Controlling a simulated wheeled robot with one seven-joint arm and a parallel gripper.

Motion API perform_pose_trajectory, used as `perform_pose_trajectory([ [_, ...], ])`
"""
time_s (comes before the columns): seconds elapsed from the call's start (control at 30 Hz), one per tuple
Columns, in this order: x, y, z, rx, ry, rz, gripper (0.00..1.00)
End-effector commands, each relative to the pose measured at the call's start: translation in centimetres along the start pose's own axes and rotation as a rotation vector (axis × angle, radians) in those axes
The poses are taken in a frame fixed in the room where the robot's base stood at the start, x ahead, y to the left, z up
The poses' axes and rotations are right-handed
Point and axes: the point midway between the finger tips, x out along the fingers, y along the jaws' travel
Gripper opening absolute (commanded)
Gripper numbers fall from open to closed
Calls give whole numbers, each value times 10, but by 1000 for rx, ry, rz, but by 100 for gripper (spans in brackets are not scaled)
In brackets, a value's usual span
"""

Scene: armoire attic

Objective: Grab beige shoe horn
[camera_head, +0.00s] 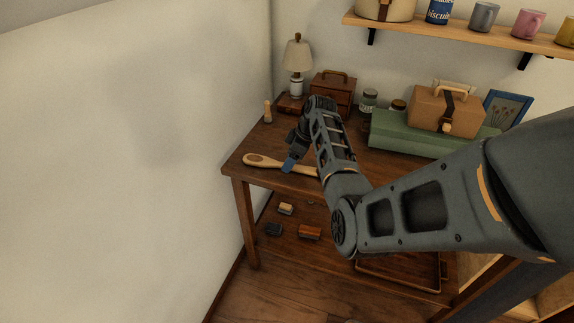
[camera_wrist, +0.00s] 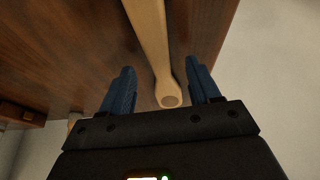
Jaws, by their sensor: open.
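The beige shoe horn (camera_head: 262,160) lies flat on the wooden table near its front left edge. Its rounded end with a dark round spot points left, and its length runs right behind my gripper. My gripper (camera_head: 291,163) is low over the table at the shoe horn, with blue fingertips. In the wrist view, the shoe horn (camera_wrist: 150,35) runs between the two open fingers of my gripper (camera_wrist: 163,82), its rounded end close to the palm. The fingers stand apart from it on both sides. I cannot tell the exact height of the fingertips over the table.
A small peg-like wooden object (camera_head: 268,112), a lamp (camera_head: 297,60) and a brown box (camera_head: 333,92) stand at the back left. A green case (camera_head: 405,133) bears a tan case (camera_head: 440,110). A lower shelf holds brushes (camera_head: 309,232). The wall (camera_head: 130,150) is close on the left.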

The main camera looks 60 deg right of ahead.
Motion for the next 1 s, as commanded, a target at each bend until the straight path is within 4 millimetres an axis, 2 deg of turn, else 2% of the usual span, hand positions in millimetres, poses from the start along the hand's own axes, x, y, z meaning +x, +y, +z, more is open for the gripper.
perform_pose_trajectory([
  [0.13, 12, 0, 0, 1, 0, 0, 62],
  [0.37, 13, 0, 0, 0, 0, 1, 62],
  [1.0, 13, 0, 1, 1, -1, 1, 0],
])
